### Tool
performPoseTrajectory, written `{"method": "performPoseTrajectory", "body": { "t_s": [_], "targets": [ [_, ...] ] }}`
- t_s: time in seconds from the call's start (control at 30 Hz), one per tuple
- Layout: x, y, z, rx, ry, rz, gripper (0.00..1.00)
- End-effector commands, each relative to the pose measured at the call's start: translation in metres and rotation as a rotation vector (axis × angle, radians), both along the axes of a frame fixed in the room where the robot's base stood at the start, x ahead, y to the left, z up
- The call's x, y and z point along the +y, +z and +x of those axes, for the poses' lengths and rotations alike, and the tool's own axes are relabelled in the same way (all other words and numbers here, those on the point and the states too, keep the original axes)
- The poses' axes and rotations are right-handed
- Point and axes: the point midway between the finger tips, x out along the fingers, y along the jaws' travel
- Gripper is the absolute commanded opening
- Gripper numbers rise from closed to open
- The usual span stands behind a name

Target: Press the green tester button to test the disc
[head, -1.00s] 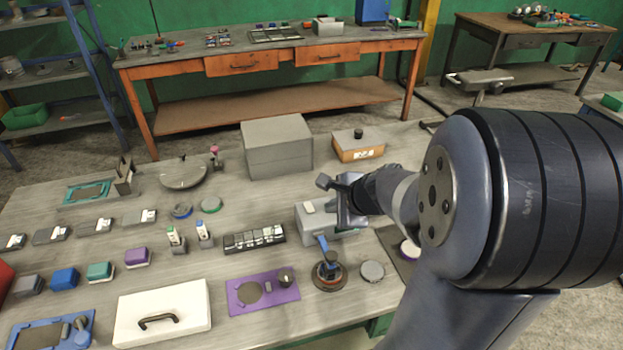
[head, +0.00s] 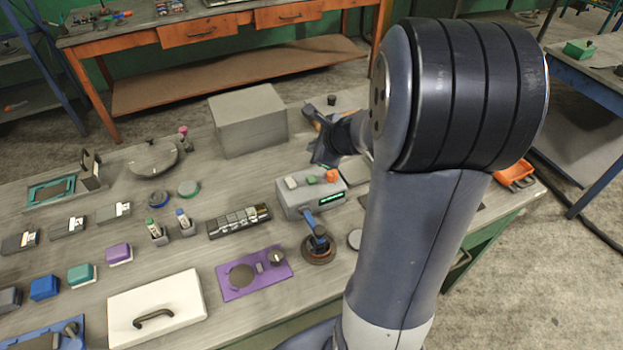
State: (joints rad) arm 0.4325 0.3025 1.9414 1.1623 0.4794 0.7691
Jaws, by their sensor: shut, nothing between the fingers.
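The grey tester box (head: 296,203) stands on the near bench, right of centre. Its top carries a white block, a small green button (head: 311,180) and an orange button (head: 331,175). A display (head: 331,198) on its front glows green. A blue arm runs from the box to a dark round stand (head: 318,250) with a reddish rim; I cannot tell whether the disc is there. My gripper (head: 320,133) is shut and empty. It appears behind and above the tester, clear of the green button in the picture. My arm hides part of the bench to the right.
A large grey box (head: 247,125) stands behind the tester. A black module strip (head: 238,221) is left of it, and a purple plate (head: 254,272) and white case (head: 157,308) are in front. An orange tray (head: 514,175) lies at the right edge.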

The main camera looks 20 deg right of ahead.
Motion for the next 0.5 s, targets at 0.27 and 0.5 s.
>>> {"method": "performPoseTrajectory", "body": {
  "t_s": [0.27,0.5],
  "targets": [
    [0.0,-0.037,0.0,0.001,0.0,0.001,0.0],
    [0.0,-0.069,0.0,0.001,-0.001,-0.001,0.0]
  ]
}}
